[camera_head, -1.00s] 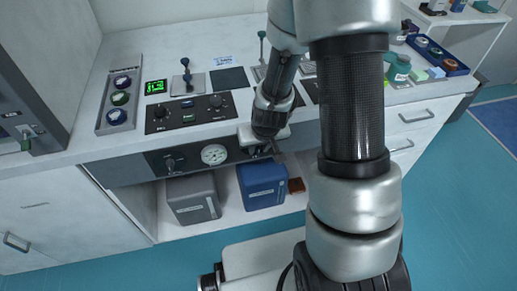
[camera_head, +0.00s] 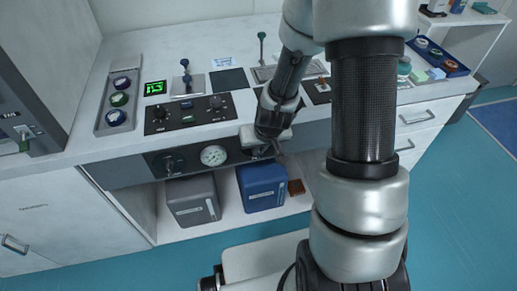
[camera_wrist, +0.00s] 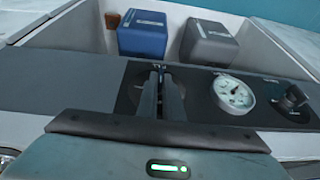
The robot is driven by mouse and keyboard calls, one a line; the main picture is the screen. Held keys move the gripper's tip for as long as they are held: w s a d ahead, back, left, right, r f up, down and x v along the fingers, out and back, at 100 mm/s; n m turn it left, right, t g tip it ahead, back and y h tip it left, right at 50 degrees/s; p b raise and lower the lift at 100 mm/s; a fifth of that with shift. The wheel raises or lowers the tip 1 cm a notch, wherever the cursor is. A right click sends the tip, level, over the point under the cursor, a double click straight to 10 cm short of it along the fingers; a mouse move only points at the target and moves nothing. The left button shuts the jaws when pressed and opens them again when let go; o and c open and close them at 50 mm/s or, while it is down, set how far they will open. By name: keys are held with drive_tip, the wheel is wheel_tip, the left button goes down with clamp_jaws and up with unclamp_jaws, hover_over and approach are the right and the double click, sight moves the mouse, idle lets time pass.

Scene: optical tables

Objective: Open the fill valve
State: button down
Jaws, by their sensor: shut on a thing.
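The fill valve (camera_wrist: 161,68) is on the dark front panel (camera_wrist: 85,82) below the worktop. In the wrist view only a small dark-blue part shows between my fingers; the rest is hidden, so I cannot tell how far it is turned. My gripper (camera_wrist: 162,92) is shut on it, with a dark finger on either side. In the head view my gripper (camera_head: 262,152) is at the panel, right of the white round gauge (camera_head: 214,155). A black knob (camera_head: 170,162) is left of the gauge.
A grey box (camera_head: 192,200) and a blue box (camera_head: 262,187) stand on the open shelf under the panel, with a small brown block (camera_head: 296,187) beside them.

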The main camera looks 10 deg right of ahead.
drive_tip(key=shift+d+f, duration=0.15)
drive_tip(key=shift+d+f+m+t+y+b, duration=0.35)
drive_tip(key=shift+m+y+b, duration=0.45)
drive_tip(key=shift+y, duration=1.9)
drive_tip(key=shift+d+f+m+t+y+b, duration=0.35)
drive_tip(key=shift+m+y+b, duration=0.35)
drive_tip(key=shift+y, duration=2)
drive_tip(key=shift+d+f+m+t+y+b, duration=0.3)
drive_tip(key=shift+m+y+b, duration=0.5)
drive_tip(key=shift+y, duration=1.9)
drive_tip(key=shift+a, duration=0.15)
drive_tip(key=c, duration=1.9)
unclamp_jaws()
drive_tip(key=shift+c, duration=0.2)
